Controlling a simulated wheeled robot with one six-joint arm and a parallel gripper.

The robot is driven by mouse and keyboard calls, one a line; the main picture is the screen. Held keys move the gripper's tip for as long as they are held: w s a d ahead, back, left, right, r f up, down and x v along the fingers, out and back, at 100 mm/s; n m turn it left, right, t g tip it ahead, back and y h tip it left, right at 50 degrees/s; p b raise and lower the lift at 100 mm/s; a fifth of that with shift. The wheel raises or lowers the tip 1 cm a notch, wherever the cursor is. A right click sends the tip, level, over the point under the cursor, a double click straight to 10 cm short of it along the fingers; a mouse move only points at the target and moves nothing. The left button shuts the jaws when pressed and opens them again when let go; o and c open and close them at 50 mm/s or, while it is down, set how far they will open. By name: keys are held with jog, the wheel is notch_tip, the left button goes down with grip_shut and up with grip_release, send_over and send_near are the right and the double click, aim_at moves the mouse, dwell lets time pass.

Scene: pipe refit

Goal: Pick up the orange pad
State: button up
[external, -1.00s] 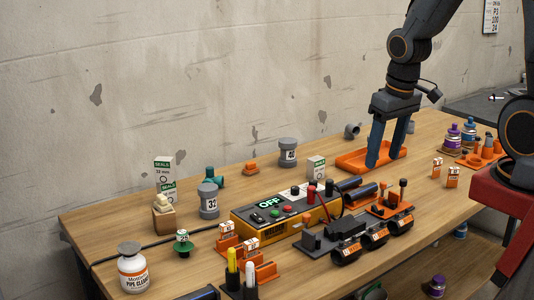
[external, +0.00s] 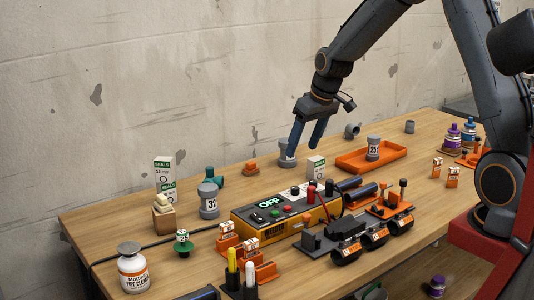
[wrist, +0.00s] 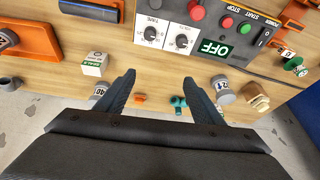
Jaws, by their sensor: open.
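The orange pad (external: 251,169) is a small low orange piece with a raised middle. It lies on the bench towards the wall, left of the grey cap marked 40 (external: 287,155). In the wrist view the pad (wrist: 139,98) shows small, between my two fingers and nearer the left one. My gripper (external: 305,147) is open and empty, held above the bench to the right of the pad, in front of the 40 cap. Its blue fingers point down, and they also show in the wrist view (wrist: 160,80).
A green pipe fitting (external: 219,179) stands left of the pad. A white seals box (external: 316,168) and the yellow control box (external: 270,221) stand nearer the front. The orange tray (external: 349,163) holds a grey cap marked 25 (external: 373,148). Bare wood surrounds the pad.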

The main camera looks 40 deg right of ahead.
jog(key=n+t+b, duration=0.1)
jog(key=t+b, duration=0.1)
jog(key=b, duration=0.7)
send_near(251, 163)
jog(key=x, duration=0.3)
jog(key=shift+w+d+f+y, duration=0.25)
jog(key=shift+w+d+y, duration=0.05)
jog(key=shift+d, duration=0.05)
jog(key=shift+p+x, duration=0.5)
jog(key=shift+x, duration=2.85)
jog(key=shift+a, duration=0.1)
jog(key=shift+c, duration=0.5)
jog(key=c, duration=1)
